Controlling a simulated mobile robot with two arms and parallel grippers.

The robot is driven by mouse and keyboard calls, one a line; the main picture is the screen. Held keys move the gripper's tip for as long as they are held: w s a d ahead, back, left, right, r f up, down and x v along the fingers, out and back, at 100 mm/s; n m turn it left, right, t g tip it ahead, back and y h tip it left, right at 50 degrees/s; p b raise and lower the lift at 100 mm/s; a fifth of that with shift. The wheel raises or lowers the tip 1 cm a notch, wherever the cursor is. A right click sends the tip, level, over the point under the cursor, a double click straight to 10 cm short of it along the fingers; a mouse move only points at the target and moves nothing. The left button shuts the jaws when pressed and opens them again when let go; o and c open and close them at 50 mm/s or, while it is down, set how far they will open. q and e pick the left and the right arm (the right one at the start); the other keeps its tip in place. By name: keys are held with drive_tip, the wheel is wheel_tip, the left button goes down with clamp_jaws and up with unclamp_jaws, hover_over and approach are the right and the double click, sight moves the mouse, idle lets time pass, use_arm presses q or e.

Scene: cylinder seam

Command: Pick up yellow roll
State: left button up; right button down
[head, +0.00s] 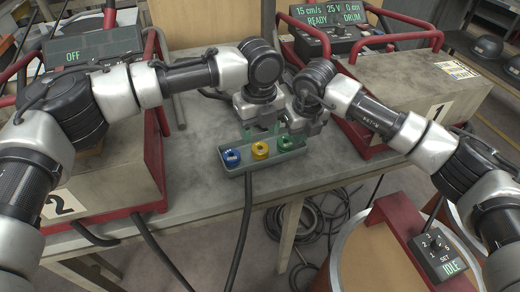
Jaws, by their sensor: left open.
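The yellow roll (260,150) sits in a small grey-green tray (262,168) at the front edge of the table, between a blue roll (231,158) on its left and a green roll (286,142) on its right. My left gripper (261,130) is just behind and above the yellow roll, pointing down, open and apart from the roll as far as I can see. My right gripper (302,126) is close beside it on the right, behind the green roll. Its fingertips are too small and crowded to tell whether they are open.
The grey table (200,190) is bare left of the tray. Welding machine 2 (100,185) stands left, with its display reading OFF. Machine 1 (410,85) stands right, with a READY panel behind it. A dark cable (246,215) hangs over the front edge. A drum (370,255) stands at lower right.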

sight(260, 146)
use_arm(q)
drive_tip(key=f, duration=0.5)
drive_tip(key=shift+s+d, duration=0.1)
drive_tip(key=shift+s, duration=0.2)
drive_tip(key=shift+c, duration=0.5)
drive_tip(key=c, duration=0.7)
use_arm(e)
drive_tip(key=c, duration=1.3)
unclamp_jaws()
use_arm(q)
drive_tip(key=shift+o, duration=0.2)
wheel_tip(260, 146, up, 10)
use_arm(e)
drive_tip(key=shift+o, duration=0.2)
